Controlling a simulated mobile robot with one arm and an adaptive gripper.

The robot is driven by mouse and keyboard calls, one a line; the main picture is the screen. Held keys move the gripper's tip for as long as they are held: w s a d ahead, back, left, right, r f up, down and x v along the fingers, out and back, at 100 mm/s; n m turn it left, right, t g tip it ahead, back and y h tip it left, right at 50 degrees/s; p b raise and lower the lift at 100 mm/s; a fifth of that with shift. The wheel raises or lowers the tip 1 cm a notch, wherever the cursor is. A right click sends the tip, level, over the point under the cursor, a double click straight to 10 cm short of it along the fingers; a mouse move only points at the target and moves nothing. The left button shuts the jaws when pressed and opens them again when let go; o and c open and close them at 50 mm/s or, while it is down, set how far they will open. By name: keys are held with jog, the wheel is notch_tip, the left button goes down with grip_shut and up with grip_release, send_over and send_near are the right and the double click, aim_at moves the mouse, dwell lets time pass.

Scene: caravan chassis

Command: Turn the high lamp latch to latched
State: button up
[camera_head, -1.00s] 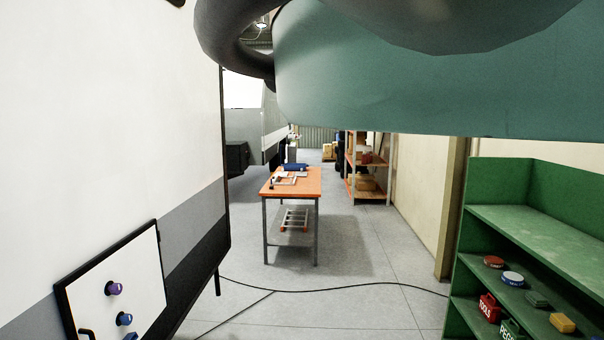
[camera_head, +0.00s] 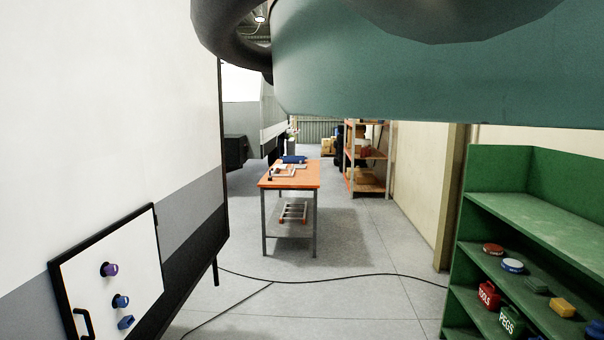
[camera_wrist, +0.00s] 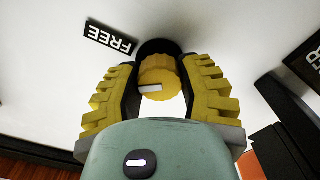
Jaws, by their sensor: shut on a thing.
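The high lamp latch is a round yellow knob (camera_wrist: 160,71) with a white mark, seen in the wrist view against a white wall with a dark round base behind it. The white mark lies nearly level in the picture, toward the knob's lower left. My gripper (camera_wrist: 158,80) is shut on the knob, one yellow ribbed finger on each side. A black label reading FREE (camera_wrist: 110,39) is at the knob's upper left. A second black label (camera_wrist: 304,60) is cut off at the right edge. The latch is not visible in the head view.
In the head view, a panel (camera_head: 95,300) with purple and blue knobs is at lower left. An orange table (camera_head: 290,176) stands mid-floor. A green shelf (camera_head: 520,215) with small items is at right. A black cable (camera_head: 330,276) crosses the open floor.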

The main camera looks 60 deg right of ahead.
jog(key=n, duration=0.5)
jog(key=shift+n, duration=0.3)
jog(key=n+p, duration=0.2)
jog(key=n, duration=0.2)
jog(key=shift+f+n, duration=0.1)
jog(key=shift+n, duration=0.3)
jog(key=o, duration=1.2)
jog(key=shift+a, duration=0.1)
jog(key=shift+s, duration=0.1)
jog(key=v, duration=0.7)
jog(key=shift+d, duration=0.25)
